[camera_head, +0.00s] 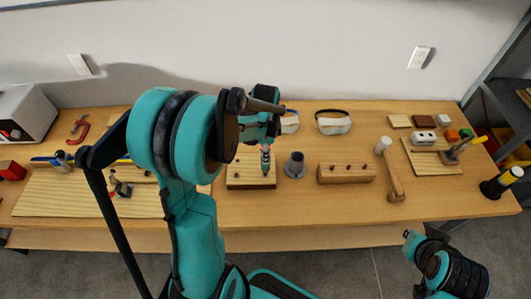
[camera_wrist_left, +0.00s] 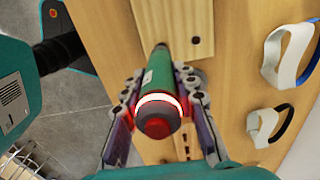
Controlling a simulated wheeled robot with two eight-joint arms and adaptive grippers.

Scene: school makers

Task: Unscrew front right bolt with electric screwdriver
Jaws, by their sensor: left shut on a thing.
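My left gripper (camera_head: 266,147) is shut on the electric screwdriver (camera_head: 265,164), above the pale wooden block (camera_head: 236,183) on the table. In the left wrist view, the fingers of the left gripper (camera_wrist_left: 160,84) hold the green screwdriver (camera_wrist_left: 159,78) from both sides. Its red end and lit ring face the camera, and its tip points down towards the block (camera_wrist_left: 174,15). One dark bolt head (camera_wrist_left: 195,40) shows on the block beside the tip. The screwdriver hides what is under its tip, so I cannot tell whether it touches the front right bolt. My right gripper is not in view.
A grey cone-shaped holder (camera_head: 295,165) stands just right of the block. Farther right are a wooden block with holes (camera_head: 346,173) and a mallet (camera_head: 393,178). Goggles (camera_head: 333,123) lie behind. A clamp (camera_head: 77,130) and other tools are at left.

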